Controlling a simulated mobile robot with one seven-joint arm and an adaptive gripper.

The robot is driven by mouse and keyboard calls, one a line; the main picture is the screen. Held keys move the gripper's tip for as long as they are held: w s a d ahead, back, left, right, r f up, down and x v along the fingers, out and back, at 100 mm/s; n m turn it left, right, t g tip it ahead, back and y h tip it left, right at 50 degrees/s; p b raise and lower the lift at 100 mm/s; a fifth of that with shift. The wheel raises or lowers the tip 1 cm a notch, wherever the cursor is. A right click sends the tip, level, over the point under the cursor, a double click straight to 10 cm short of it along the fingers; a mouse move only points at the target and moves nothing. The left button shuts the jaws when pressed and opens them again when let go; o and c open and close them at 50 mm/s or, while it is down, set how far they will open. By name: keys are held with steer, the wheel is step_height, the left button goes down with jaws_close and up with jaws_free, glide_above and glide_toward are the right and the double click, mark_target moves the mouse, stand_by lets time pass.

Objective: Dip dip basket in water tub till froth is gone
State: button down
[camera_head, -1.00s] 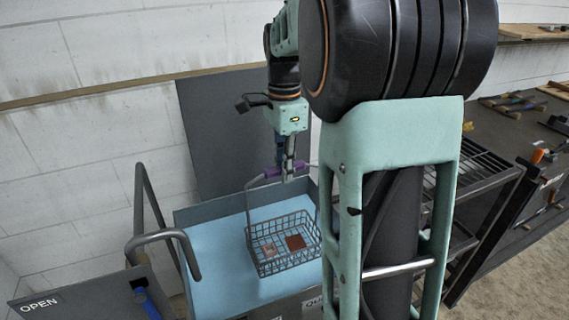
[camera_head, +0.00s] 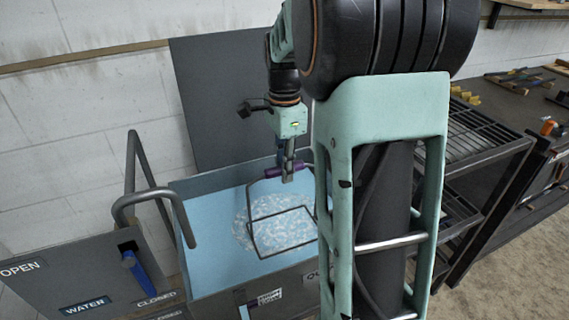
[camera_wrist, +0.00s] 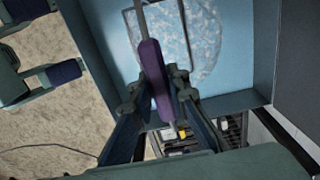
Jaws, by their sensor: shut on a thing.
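The water tub (camera_head: 222,184) holds light blue water (camera_head: 212,232). The dip basket's dark upper frame (camera_head: 280,213) shows at the water surface; its mesh body and contents are hidden under white froth (camera_head: 283,231). The froth also shows as a pale patch in the wrist view (camera_wrist: 203,42). My gripper (camera_head: 288,172) is above the tub, shut on the basket's purple handle grip (camera_head: 271,172). In the wrist view the purple grip (camera_wrist: 153,72) lies between the fingers (camera_wrist: 160,95).
A panel at the left carries a blue lever (camera_head: 139,272) and the labels OPEN, WATER and CLOSED. A bent grey rail (camera_head: 150,195) rises at the tub's left side. A black shelf rack (camera_head: 480,140) stands at the right, partly behind my arm.

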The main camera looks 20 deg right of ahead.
step_height(320, 180, down, 10)
steer(key=b, duration=0.5)
steer(key=shift+w+f, duration=0.1)
stand_by(5.8)
